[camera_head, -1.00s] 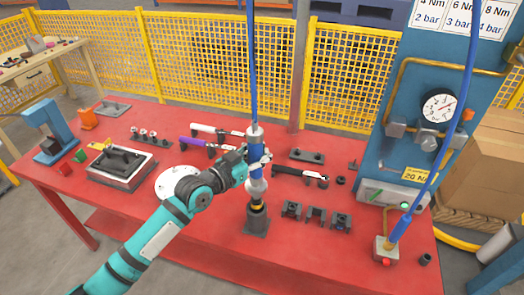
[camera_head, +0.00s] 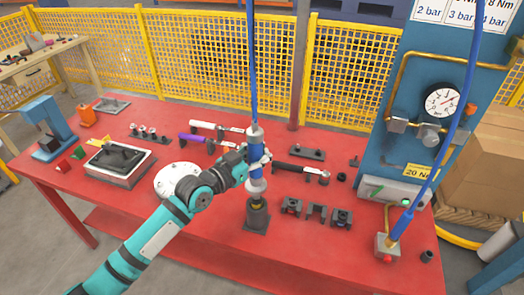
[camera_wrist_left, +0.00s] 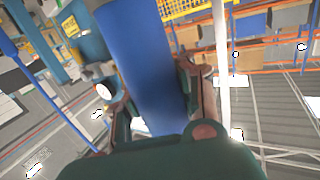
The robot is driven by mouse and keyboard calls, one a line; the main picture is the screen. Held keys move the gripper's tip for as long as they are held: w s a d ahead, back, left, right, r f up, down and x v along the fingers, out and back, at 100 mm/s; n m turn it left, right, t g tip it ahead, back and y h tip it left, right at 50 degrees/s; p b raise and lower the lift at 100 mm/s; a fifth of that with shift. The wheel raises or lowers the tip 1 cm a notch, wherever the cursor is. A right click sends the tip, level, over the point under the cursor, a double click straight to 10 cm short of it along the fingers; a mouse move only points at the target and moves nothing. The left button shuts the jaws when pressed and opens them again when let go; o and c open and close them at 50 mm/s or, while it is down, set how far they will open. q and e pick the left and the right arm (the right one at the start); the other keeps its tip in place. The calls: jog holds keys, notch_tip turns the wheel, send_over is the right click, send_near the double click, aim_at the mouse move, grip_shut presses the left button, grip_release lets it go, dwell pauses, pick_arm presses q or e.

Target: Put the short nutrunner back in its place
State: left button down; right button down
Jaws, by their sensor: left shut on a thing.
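The short nutrunner (camera_head: 254,152) is a blue and white upright tool hanging on a blue hose, in the middle of the head view. My left gripper (camera_head: 256,165) is shut around its blue body, which also fills the middle of the left wrist view (camera_wrist_left: 142,70). The nutrunner's lower end meets a dark grey holder (camera_head: 257,219) on the red table. A yellow band shows just at the holder's top; how deep the tip sits inside is hidden. My right gripper is not in view.
The red table (camera_head: 200,250) carries torque wrenches (camera_head: 302,170) behind the nutrunner and dark cradles (camera_head: 316,214) to its right. The table's front left is clear.

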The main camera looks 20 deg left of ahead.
aim_at(261, 173)
pick_arm(q)
jog(key=shift+f, duration=0.2)
jog(key=shift+f+b, duration=1.15)
dwell(0.3)
jog(key=shift+f+b, duration=1.8)
jog(key=shift+f, duration=0.45)
dwell(0.4)
jog(key=c, duration=1.1)
grip_release()
jog(key=shift+c, duration=0.2)
jog(key=shift+o, duration=0.4)
jog(key=shift+f, duration=0.35)
jog(key=shift+s+a, duration=0.1)
jog(key=shift+s, duration=0.05)
jog(key=v, duration=1.1)
jog(key=shift+s+a+r, duration=0.2)
jog(key=shift+s+r, duration=0.05)
jog(key=shift+s, duration=0.05)
